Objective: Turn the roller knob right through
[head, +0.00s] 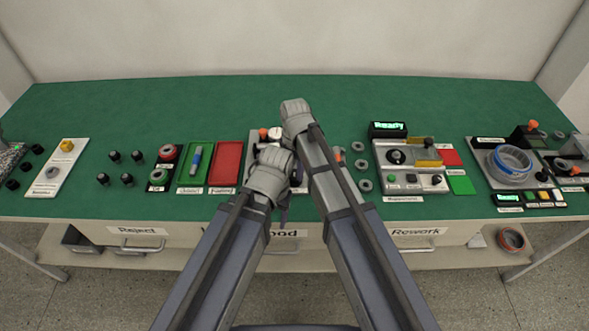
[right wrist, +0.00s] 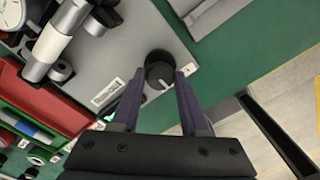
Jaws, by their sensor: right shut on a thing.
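The roller knob (right wrist: 158,72) is a small round black knob with a white pointer mark, near a corner of a grey panel (right wrist: 120,60) in the right wrist view. My right gripper (right wrist: 161,76) has its two dark fingers on either side of the knob, shut on it. In the head view, dark finger parts of my right gripper (head: 285,208) show at the front of the roller station (head: 256,136); my arms hide the knob there. My left gripper cannot be made out. A silver and white roller (right wrist: 57,42) lies across the panel in the right wrist view.
A red tray (head: 227,160) and a green tray (head: 194,180) lie left of the station. Loose grey rings (head: 363,165) lie to its right, before a panel with a lit Ready display (head: 388,129). The table's back strip is clear.

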